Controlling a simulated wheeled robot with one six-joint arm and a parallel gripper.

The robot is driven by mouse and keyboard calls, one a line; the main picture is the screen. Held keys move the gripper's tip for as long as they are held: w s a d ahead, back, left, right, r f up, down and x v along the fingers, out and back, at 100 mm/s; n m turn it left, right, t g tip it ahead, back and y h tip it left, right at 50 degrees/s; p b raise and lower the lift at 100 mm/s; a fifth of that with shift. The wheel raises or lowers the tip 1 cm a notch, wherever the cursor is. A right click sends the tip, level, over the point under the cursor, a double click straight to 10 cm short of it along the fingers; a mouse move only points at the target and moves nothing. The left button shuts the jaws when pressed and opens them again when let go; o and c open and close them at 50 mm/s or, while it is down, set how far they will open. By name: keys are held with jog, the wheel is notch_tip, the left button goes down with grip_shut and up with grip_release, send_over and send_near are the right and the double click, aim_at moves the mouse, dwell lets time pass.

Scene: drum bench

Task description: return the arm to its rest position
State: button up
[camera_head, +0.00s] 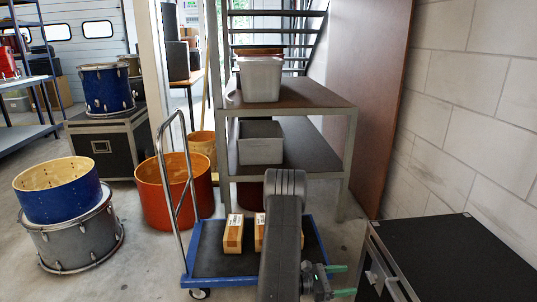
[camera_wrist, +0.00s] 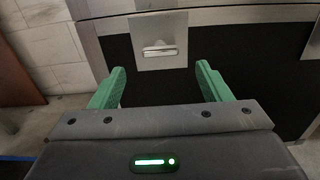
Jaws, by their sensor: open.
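My gripper (camera_head: 338,280) shows at the bottom of the head view, to the right of my dark arm, with its green fingers pointing right toward a black flight case (camera_head: 455,255). In the wrist view my gripper (camera_wrist: 160,86) is open, with the two green fingers wide apart and nothing between them. The case's front (camera_wrist: 225,40) and its metal latch plate (camera_wrist: 160,40) lie beyond the fingertips. I cannot tell how wide the gap to the case is.
A blue-edged trolley (camera_head: 215,265) with small cardboard boxes (camera_head: 233,234) stands beside and behind my arm. A metal shelf (camera_head: 300,95) holds grey bins (camera_head: 261,78). Drums (camera_head: 70,225) stand at left. A block wall (camera_head: 470,100) bounds the right. Some floor (camera_head: 140,270) is clear at left.

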aim_at(368, 277)
jog(key=d, duration=0.2)
jog(key=d+b, duration=0.1)
jog(key=d, duration=0.4)
jog(key=shift+w+d+b, duration=0.3)
jog(key=shift+a, duration=0.1)
